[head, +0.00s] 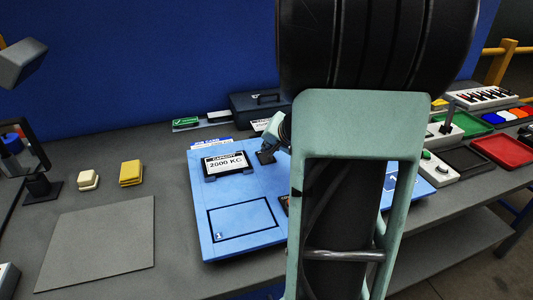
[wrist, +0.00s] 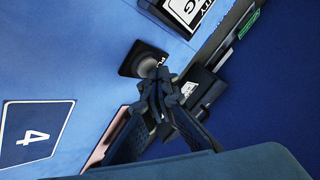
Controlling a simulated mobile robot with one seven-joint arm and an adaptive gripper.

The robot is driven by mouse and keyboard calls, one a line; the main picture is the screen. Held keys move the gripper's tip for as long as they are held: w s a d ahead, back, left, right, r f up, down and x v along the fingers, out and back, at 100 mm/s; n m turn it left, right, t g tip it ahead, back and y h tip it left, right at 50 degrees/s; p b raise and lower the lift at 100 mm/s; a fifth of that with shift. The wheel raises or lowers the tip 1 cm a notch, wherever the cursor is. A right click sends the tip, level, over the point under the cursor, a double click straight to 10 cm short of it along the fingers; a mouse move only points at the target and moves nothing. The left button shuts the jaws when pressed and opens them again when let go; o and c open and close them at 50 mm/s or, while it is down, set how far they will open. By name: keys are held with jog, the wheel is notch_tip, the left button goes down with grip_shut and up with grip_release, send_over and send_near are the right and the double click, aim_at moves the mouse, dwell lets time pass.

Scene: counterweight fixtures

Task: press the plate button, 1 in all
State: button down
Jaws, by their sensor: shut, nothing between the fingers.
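A small black square-based button (wrist: 143,58) with a rounded top sits on the blue board in the wrist view; I take it for the plate button. My gripper (wrist: 160,80) is shut and empty, its fingertips right at the button's edge and covering part of it. Whether they touch or press it I cannot tell. In the head view a dark piece (head: 265,157) shows on the blue board (head: 230,190), right of the 2000 KG capacity sign (head: 226,164). My arm hides much of the board there, and the fingertips are not clear.
A dark box (head: 256,105) stands behind the board. Outlined squares numbered 1 (head: 240,219) and 4 (wrist: 35,134) mark the board. A cream block (head: 88,180) and a yellow block (head: 131,173) lie left. Coloured trays (head: 497,150) are right. A grey mat (head: 98,245) is bare.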

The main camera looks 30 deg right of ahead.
jog(key=shift+r+p, duration=0.65)
jog(key=shift+r, duration=0.25)
jog(key=shift+r, duration=0.1)
notch_tip(320, 180, up, 5)
jog(key=p, duration=0.4)
dwell(0.8)
